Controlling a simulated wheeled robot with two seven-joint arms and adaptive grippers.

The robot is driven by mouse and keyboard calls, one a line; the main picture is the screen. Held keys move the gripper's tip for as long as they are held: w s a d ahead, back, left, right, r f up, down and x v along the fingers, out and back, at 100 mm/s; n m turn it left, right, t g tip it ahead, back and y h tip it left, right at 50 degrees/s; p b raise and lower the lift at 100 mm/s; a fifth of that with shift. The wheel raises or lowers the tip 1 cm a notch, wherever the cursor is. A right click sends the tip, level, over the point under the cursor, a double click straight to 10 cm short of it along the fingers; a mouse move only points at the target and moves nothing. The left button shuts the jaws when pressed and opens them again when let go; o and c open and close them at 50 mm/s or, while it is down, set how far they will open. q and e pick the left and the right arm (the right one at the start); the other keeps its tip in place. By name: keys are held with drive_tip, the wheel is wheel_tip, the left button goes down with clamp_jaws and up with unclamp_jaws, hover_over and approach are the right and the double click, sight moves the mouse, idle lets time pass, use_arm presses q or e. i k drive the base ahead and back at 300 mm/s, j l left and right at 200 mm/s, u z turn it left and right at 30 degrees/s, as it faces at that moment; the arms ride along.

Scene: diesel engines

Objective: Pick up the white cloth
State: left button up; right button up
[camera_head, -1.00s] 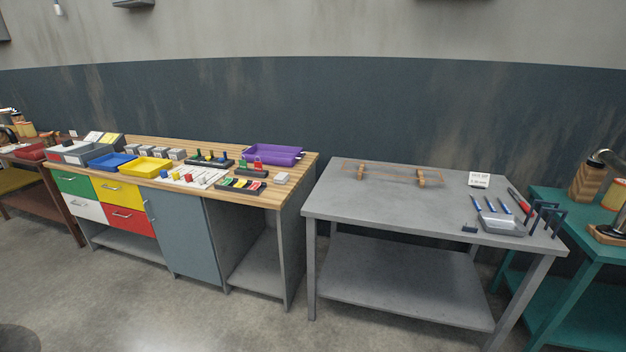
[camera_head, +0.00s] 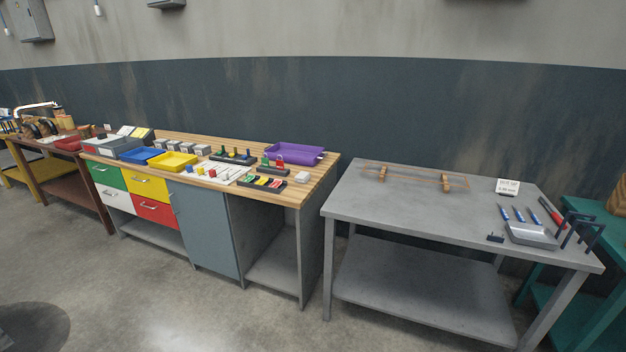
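I cannot make out a white cloth for certain. A small whitish block-like item (camera_head: 302,177) lies near the right front of the wooden-topped workbench (camera_head: 322,172); it is too small to identify. A white sheet or board (camera_head: 222,171) with small coloured pieces on it lies at the middle of the same bench. Neither of my grippers shows in the head view.
A grey metal table (camera_head: 420,204) with blue-handled tools, a metal tray (camera_head: 531,234) and a white sign (camera_head: 508,187) stands at right. A purple tray (camera_head: 294,154) and a yellow tray (camera_head: 174,161) sit on the wooden bench. The concrete floor (camera_head: 190,305) in front is clear.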

sight(303, 177)
drive_tip(key=i+j+z, duration=0.7)
drive_tip(key=j, duration=0.25)
drive_tip(key=i+j+z, duration=0.2)
drive_tip(key=j, duration=0.2)
drive_tip(key=i+j+z, duration=0.25)
drive_tip(key=j, duration=0.15)
drive_tip(key=j+z, duration=0.2)
drive_tip(key=j, duration=0.25)
drive_tip(key=i+j+z, duration=0.1)
drive_tip(key=j+z, duration=0.15)
drive_tip(key=j, duration=0.2)
drive_tip(key=j+z, duration=0.25)
drive_tip(key=j, duration=0.25)
